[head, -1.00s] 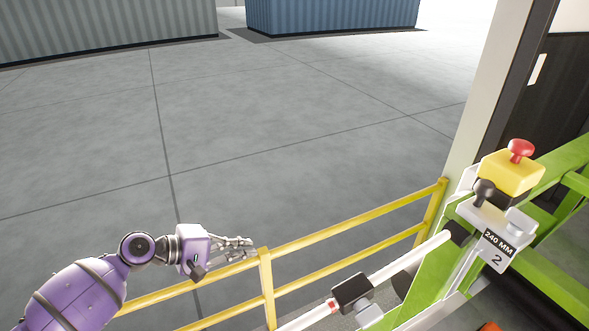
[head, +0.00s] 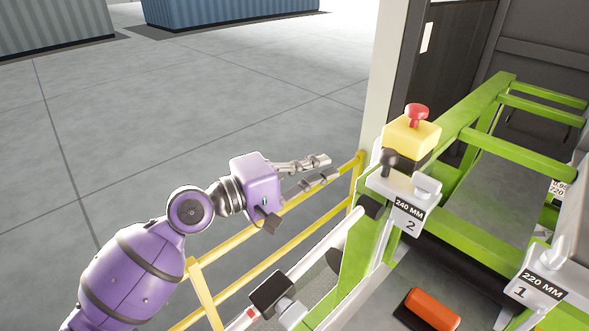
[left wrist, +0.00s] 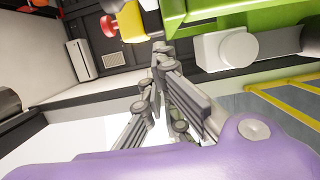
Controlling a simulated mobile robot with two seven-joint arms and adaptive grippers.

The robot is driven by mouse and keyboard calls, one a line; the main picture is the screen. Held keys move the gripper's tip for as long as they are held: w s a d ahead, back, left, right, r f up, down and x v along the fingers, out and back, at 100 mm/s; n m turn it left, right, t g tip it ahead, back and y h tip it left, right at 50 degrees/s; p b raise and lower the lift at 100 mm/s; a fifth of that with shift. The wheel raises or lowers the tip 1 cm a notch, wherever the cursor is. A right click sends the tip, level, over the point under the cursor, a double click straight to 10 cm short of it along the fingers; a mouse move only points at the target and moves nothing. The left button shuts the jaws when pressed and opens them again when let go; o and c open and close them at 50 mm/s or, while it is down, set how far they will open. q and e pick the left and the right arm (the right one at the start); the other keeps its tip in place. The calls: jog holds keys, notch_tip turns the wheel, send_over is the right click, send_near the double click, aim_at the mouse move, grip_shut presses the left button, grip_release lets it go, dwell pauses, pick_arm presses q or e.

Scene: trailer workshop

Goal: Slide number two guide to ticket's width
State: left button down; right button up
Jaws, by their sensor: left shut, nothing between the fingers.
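The number two guide (head: 396,186) is a pale block on the green frame, with a dark knob and a plate reading "240 MM 2" (head: 408,214). My left gripper (head: 326,168) is shut and empty, left of the guide and apart from it, above the yellow railing. In the left wrist view its fingers (left wrist: 162,62) point toward the green frame. My right gripper is out of view.
A yellow box with a red button (head: 417,114) stands just behind the guide. A pale rod with a black block (head: 272,293) runs below my left arm. A "220 MM 1" plate (head: 539,286) and an orange block (head: 432,309) are at lower right. Yellow railing (head: 283,258) lies beneath.

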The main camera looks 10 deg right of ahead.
pick_arm(q)
jog(key=s+d+p, duration=0.1)
jog(key=d, duration=0.1)
jog(key=s+d+p, duration=0.1)
jog(key=d, duration=0.1)
jog(key=shift+s, duration=0.2)
dwell(0.3)
jog(key=shift+s+d, duration=0.55)
jog(key=shift+s, duration=0.1)
